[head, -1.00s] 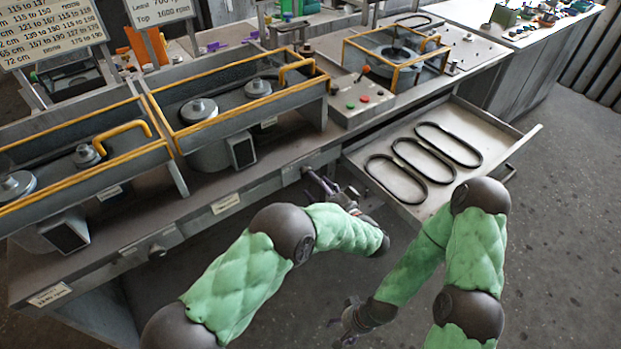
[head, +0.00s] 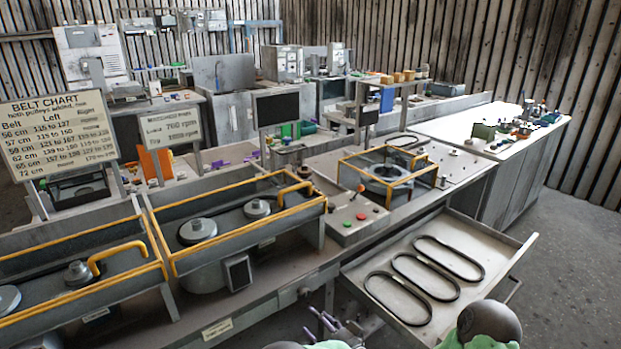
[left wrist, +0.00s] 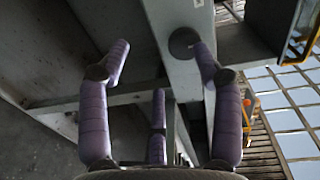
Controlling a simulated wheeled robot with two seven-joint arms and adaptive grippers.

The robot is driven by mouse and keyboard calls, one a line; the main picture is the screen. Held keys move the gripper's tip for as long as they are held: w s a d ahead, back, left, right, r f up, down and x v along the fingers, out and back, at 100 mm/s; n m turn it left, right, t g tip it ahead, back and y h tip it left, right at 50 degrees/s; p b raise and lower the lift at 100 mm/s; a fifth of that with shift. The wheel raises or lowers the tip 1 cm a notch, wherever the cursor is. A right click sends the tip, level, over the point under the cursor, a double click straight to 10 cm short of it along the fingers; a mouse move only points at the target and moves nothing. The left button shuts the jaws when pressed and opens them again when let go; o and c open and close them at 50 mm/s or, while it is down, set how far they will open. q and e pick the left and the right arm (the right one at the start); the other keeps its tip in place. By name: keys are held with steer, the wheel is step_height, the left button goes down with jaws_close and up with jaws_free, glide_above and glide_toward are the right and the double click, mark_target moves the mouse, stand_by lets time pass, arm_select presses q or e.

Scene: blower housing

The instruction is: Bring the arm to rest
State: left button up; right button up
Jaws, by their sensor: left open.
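My left gripper (head: 330,324) shows at the bottom edge of the head view, in front of the bench and left of the open drawer (head: 512,262). In the left wrist view its purple fingers (left wrist: 158,62) are spread apart with nothing between them. Grey bench framework shows beyond the fingers there. My right gripper is out of view; only a dark joint and some green sleeve of that arm show at the bottom right. Three black belts (head: 448,258) lie side by side in the drawer.
Yellow-railed guard boxes with pulleys (head: 198,230) line the bench. A caged pulley unit (head: 388,172) stands beside a button panel (head: 350,216). A belt chart (head: 58,135) stands at left. A white-topped bench (head: 450,130) is at right, with bare floor (head: 570,270) before it.

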arm_select(q)
steer(key=s+a+f+g+h+p, duration=0.1)
steer(key=s+a+f+g+h, duration=0.1)
steer(key=s+a+f+g, duration=0.55)
steer(key=s+a+f+g+h+p, duration=0.1)
steer(key=s+a+f+g, duration=0.35)
steer(key=f, duration=0.65)
steer(key=s+d+f+n+g+h+p, duration=0.25)
steer(key=s+h, duration=0.25)
steer(key=s, duration=0.3)
steer(key=s+d+f+n+g+h+p, duration=0.1)
steer(key=s+n+g+h, duration=0.15)
steer(key=s+h, duration=0.45)
steer(key=a+n+t, duration=0.1)
steer(key=n, duration=0.1)
steer(key=a+r+n+t+p, duration=0.1)
steer(key=n, duration=0.1)
steer(key=s+a+n+t, duration=0.1)
steer(key=a+t, duration=0.1)
steer(key=shift+r+n+y, duration=0.3)
steer(key=shift+n, duration=0.1)
